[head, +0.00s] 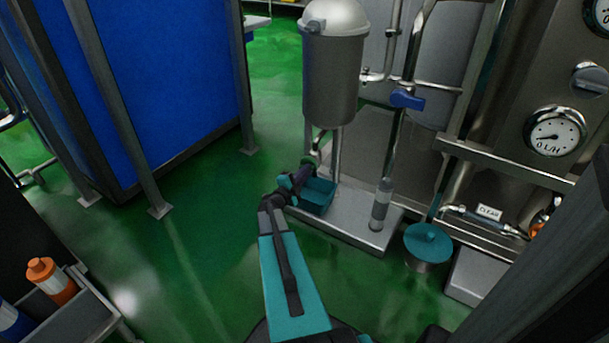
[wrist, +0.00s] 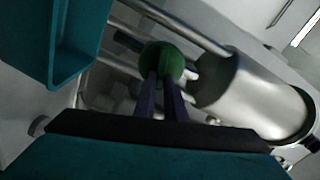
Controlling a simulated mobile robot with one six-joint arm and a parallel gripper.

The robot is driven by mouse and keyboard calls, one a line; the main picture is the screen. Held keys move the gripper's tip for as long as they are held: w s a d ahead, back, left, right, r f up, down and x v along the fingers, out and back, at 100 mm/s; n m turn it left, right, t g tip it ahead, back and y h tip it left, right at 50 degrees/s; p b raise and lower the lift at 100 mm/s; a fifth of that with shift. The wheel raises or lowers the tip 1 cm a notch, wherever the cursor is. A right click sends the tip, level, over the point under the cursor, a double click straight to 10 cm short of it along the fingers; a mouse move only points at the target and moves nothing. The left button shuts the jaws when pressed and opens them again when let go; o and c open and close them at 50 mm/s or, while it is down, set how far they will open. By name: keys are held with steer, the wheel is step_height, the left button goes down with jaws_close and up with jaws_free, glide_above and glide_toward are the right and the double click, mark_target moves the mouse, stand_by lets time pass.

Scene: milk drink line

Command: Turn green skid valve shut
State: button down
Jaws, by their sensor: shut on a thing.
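The green valve shows in the wrist view as a round green knob (wrist: 162,60) between pipes, with a metal cylinder just right of it. My gripper (wrist: 160,85) has its two dark fingers reaching up to the knob, close together and shut on it; the fingertips cover its lower part. In the head view my gripper (head: 307,172) is at the left end of the skid, below the steel tank. The knob is mostly hidden there, and I cannot tell how far the valve is turned.
A teal open box (head: 318,196) sits right beside my gripper; it also shows in the wrist view (wrist: 85,70). The steel tank (head: 333,75) stands above. A blue valve handle (head: 407,99) and a grey cylinder (head: 381,205) are to the right. Green floor lies clear to the left.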

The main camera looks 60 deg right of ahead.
steer(key=shift+s+d+f+m+b, duration=0.15)
steer(key=shift+m+b, duration=0.35)
steer(key=shift+m, duration=0.5)
steer(key=shift+w+a+f+m+b, duration=0.15)
steer(key=shift+m+b, duration=0.3)
steer(key=shift+m, duration=0.55)
steer(key=shift+d, duration=0.1)
steer(key=c, duration=1.8)
jaws_free()
steer(key=a+p, duration=0.4)
steer(key=a, duration=1)
steer(key=shift+p, duration=0.3)
